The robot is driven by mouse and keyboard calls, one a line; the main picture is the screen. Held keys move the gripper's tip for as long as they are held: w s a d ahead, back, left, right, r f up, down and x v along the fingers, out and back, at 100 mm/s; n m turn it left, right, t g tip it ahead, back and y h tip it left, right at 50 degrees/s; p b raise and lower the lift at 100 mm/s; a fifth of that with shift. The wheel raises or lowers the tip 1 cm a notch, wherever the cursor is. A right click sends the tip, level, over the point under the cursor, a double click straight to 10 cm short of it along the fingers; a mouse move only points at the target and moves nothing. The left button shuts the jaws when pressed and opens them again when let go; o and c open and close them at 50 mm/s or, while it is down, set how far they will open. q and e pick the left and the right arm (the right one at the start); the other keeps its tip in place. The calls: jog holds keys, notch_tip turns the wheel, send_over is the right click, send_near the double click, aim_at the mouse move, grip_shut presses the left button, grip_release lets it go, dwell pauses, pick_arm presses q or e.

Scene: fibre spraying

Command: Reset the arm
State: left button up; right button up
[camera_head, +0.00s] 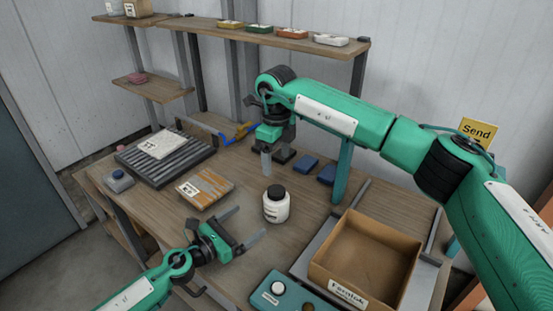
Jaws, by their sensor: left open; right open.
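My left gripper (246,226) is open and empty above the front part of the wooden table (250,172). Its fingers point right and up, left of a white bottle with a black cap (276,205). My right gripper (266,160) hangs over the back middle of the table, its fingers pointing down. It is behind the bottle and seems empty. My green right arm reaches in from the right side, and my green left arm comes in from the lower left.
An open cardboard box (340,287) stands at the front right. A teal button box (283,291) is left of it. A ribbed dark tray (188,163) and an orange-white packet (205,188) lie at the left. Blue blocks (306,165) lie at the back. A shelf (265,35) runs along the wall.

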pick_arm(q)
jog(key=shift+s+a, duration=0.25)
jog(key=shift+a, duration=0.05)
jog(key=shift+r, duration=0.15)
